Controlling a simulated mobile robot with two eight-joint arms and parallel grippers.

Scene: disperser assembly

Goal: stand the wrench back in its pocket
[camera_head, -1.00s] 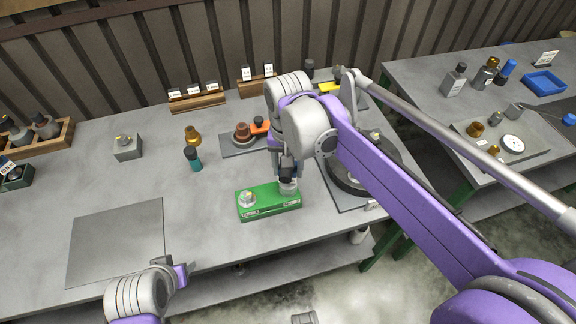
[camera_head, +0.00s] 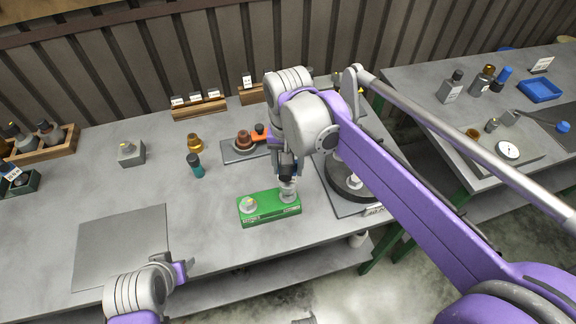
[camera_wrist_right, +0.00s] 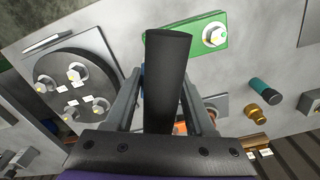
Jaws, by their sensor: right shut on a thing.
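My right gripper (camera_head: 286,172) is shut on the wrench, whose thick black handle (camera_wrist_right: 167,80) fills the middle of the right wrist view between the two fingers. In the head view the gripper is over the right end of the green block (camera_head: 268,212), which also shows in the wrist view (camera_wrist_right: 190,40). A silver round part (camera_head: 288,194) is directly below the gripper at that end; I cannot tell whether it is the wrench's lower end or the pocket. A bolt-like part (camera_head: 249,204) is on the block's left end. My left gripper (camera_head: 181,271) is near the table's front edge; its fingers are unclear.
A dark round disc (camera_head: 350,182) with large bolts is right of the block. A teal-and-black bottle (camera_head: 196,168), brass part (camera_head: 195,143) and grey plate with orange part (camera_head: 258,136) lie behind it. A bare grey mat (camera_head: 125,240) is at left.

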